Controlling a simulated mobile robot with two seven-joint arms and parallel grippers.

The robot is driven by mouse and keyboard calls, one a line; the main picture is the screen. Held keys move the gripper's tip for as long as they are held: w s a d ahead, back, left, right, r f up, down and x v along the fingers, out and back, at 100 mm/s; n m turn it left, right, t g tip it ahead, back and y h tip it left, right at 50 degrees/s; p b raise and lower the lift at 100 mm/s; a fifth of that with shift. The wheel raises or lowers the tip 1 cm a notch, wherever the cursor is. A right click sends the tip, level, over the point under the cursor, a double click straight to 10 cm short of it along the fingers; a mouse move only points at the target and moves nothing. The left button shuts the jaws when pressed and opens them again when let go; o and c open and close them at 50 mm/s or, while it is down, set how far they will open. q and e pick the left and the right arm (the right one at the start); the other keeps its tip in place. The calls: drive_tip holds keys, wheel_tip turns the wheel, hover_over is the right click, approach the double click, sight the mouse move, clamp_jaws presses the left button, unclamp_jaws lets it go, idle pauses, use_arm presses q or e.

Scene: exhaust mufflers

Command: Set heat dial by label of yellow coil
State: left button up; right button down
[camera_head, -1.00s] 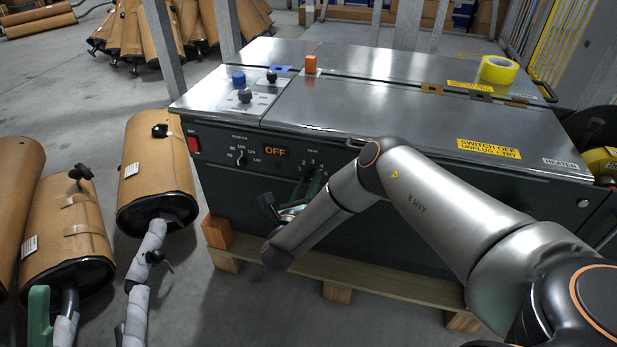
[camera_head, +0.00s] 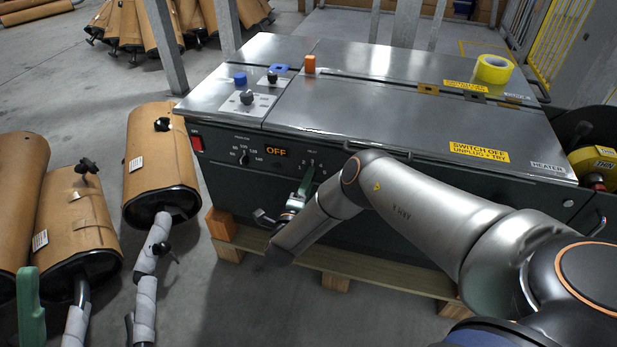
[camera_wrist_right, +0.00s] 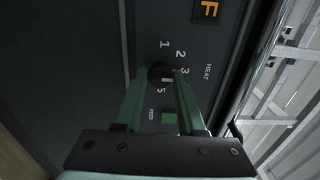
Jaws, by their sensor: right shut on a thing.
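The heat dial (camera_wrist_right: 161,73) is a small black knob on the heater's dark front panel. Digits 1, 2, 3 and 5 show around it; the right finger covers part of the scale. My right gripper (camera_wrist_right: 161,80) has its green fingertips closed on the knob from both sides; it also shows in the head view (camera_head: 308,178). A pale mark shows on the knob, but its exact setting is unclear. A yellow coil (camera_head: 596,162) with a small label sits at the right edge; the label is unreadable. A green finger of my left gripper (camera_head: 31,308) shows at lower left.
The heater (camera_head: 390,115) stands on a wooden pallet (camera_head: 390,281). Its panel has a red switch (camera_head: 197,143), another dial (camera_head: 244,159) and an OFF display (camera_head: 276,151). A yellow tape roll (camera_head: 493,68) lies on top. Wrapped mufflers (camera_head: 158,155) stand at left.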

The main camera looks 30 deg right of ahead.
use_arm(q)
drive_tip(key=shift+a+r+p, duration=0.15)
drive_tip(key=shift+r+p, duration=0.9)
drive_tip(key=shift+r, duration=0.1)
use_arm(e)
drive_tip(key=shift+n, duration=4.2)
drive_tip(key=c, duration=0.5)
unclamp_jaws()
use_arm(q)
drive_tip(key=shift+w+a+f+n+y+p, duration=0.15)
drive_tip(key=shift+w+f+n+y+p, duration=0.3)
drive_tip(key=shift+w+y+p, duration=0.45)
drive_tip(key=shift+w+a+f+n+y+p, duration=0.2)
drive_tip(key=shift+w+n+y+p, duration=0.4)
drive_tip(key=shift+y, duration=0.5)
use_arm(e)
drive_tip(key=v, duration=1.2)
drive_tip(key=shift+s+a, duration=0.15)
drive_tip(key=shift+a, duration=0.05)
